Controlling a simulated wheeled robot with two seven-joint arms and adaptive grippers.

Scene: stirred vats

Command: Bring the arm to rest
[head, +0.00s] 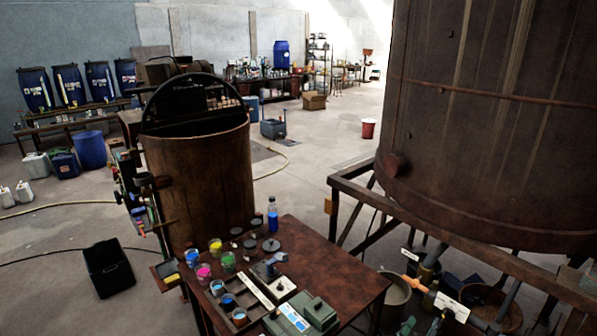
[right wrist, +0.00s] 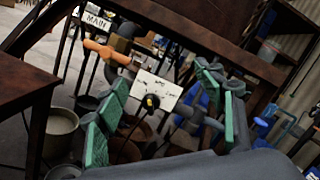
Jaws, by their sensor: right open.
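My right gripper (head: 420,324) shows at the bottom edge of the head view, right of the small table, low beside the pipework under the big vat. In the right wrist view its green-padded fingers (right wrist: 165,98) stand wide apart, with nothing between them. Beyond the fingers are a white label plate (right wrist: 157,90) with a black and yellow fitting and an orange valve handle (right wrist: 107,51). I cannot tell how far the fingertips are from the pipes. My left gripper is not in view.
The brown table (head: 345,262) holds paint jars, a tray and a green case (head: 300,314). The large rusty vat (head: 480,130) stands on a metal frame (head: 450,245) at right. A bucket (head: 393,291) stands between table and frame. A smaller vat (head: 200,175) is behind the table.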

